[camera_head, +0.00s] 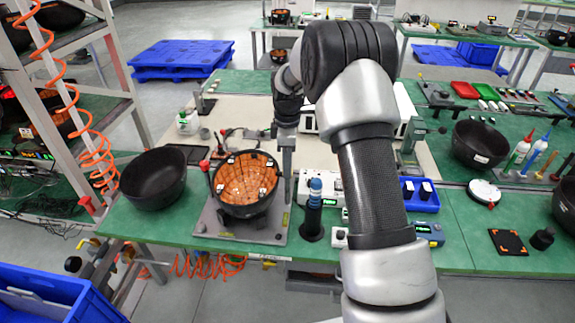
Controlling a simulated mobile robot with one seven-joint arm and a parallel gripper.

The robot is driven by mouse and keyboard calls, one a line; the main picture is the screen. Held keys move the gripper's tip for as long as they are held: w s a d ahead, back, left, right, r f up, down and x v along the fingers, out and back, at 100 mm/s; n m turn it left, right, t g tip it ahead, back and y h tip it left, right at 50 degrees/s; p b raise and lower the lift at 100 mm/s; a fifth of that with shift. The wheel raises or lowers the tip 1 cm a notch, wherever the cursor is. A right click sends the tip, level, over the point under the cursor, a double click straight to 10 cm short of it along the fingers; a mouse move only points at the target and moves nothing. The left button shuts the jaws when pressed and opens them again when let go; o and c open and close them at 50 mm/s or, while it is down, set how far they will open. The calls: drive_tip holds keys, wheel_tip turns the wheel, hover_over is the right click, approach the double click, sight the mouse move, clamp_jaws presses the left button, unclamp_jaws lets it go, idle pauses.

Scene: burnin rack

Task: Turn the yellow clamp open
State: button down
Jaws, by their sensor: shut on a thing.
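My arm reaches forward over the green bench, and its dark end with my gripper (286,122) comes down behind the fixture that holds a black bowl with an orange inside (247,180). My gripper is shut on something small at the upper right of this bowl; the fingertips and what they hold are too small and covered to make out. A grey post (287,165) stands just in front of it. I cannot pick out a yellow clamp for certain. A red-tipped clamp (205,168) stands at the bowl's left side on the grey base plate (212,222).
A black bowl (153,177) stands left of the fixture. A dark cylinder with a blue top (314,210) stands to its right. A blue bin (421,199) and a blue tester (430,234) lie right of my arm. A rack with orange coiled hose (95,150) is at left.

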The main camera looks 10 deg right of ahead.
drive_tip(key=m, duration=0.4)
drive_tip(key=shift+m, duration=0.3)
drive_tip(key=m, duration=0.3)
drive_tip(key=shift+m, duration=0.3)
drive_tip(key=m, duration=0.4)
drive_tip(key=shift+r, duration=0.1)
drive_tip(key=shift+m, duration=1.9)
drive_tip(key=c, duration=1.5)
unclamp_jaws()
wheel_tip(320, 180, up, 17)
drive_tip(key=shift+r, duration=0.2)
